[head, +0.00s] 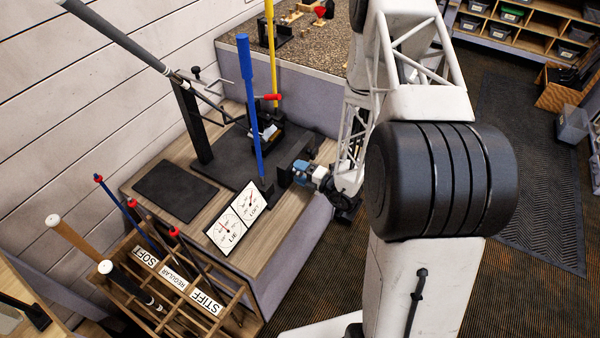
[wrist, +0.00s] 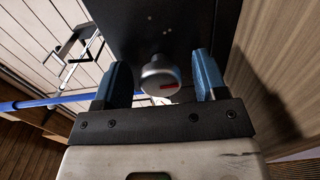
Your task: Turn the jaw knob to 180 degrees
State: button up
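The jaw knob (wrist: 160,78), a round grey knob with a red mark on its face, shows in the wrist view in front of a dark plate (wrist: 195,25). My gripper (wrist: 163,75) has blue fingers, one to each side of the knob. A narrow gap shows on both sides, so the gripper looks open and not pressed on it. In the head view my gripper (head: 301,171) is at the right edge of the bench, close to a small dark block (head: 284,177). The knob itself cannot be made out there.
A blue upright shaft (head: 249,100) stands just left of my gripper. The LIE and LOFT dials (head: 237,218) sit at the bench front. A black clamp with a red handle (head: 267,97) is behind. A club rack (head: 190,300) stands at the front left.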

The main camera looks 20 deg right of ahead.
jog(key=shift+s+d, duration=0.1)
jog(key=v, duration=0.7)
jog(key=shift+s+d, duration=0.2)
dwell(0.4)
jog(key=shift+r, duration=0.15)
dwell(0.5)
jog(key=s+a+r+n+g, duration=0.3)
jog(key=a+r+n+g, duration=0.15)
jog(key=r+n, duration=0.3)
jog(key=s+a+r+n+g, duration=0.3)
jog(key=r+n+g, duration=0.2)
jog(key=r+n, duration=0.3)
jog(key=s+a+r+n+g, duration=0.3)
jog(key=r+n+g, duration=0.1)
jog(key=r+n, duration=0.4)
jog(key=s+d+r+n+t+h, duration=0.1)
jog(key=s+d+r+n+h, duration=0.1)
jog(key=s+r+n+h, duration=0.4)
jog(key=s+d+r+n+t+h, duration=0.2)
jog(key=s+r+n+h, duration=0.5)
jog(key=s+r+n, duration=0.7)
jog(key=shift+d+r+n, duration=0.4)
jog(key=shift+r+n, duration=0.2)
jog(key=shift+n, duration=0.15)
